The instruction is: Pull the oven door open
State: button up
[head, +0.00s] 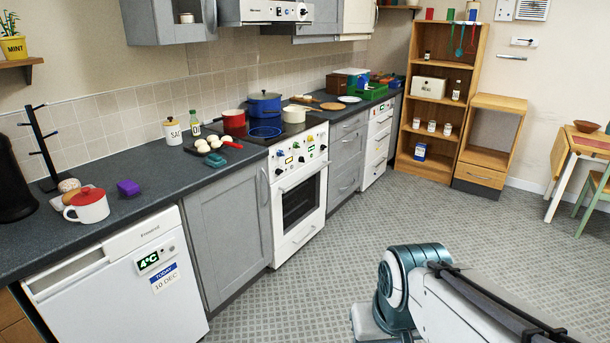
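The white oven (285,239) stands in the row of grey cabinets, left of the picture's middle. Its door (283,214) has a dark glass window (300,201) and looks shut. My arm (430,290) shows at the lower right, over the floor and well apart from the oven. My gripper cannot be made out in this view.
A red pot (234,122), a blue pot (264,106) and a cream pan (294,114) stand on the hob. A white fridge (120,290) is at the lower left. The patterned floor (345,225) before the oven is clear. A wooden shelf (408,100) stands at the back.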

aim_at(319, 165)
jog(key=z, duration=0.05)
jog(key=i, duration=1.85)
jog(key=u, duration=0.2)
jog(key=i, duration=1.95)
jog(key=u, duration=0.25)
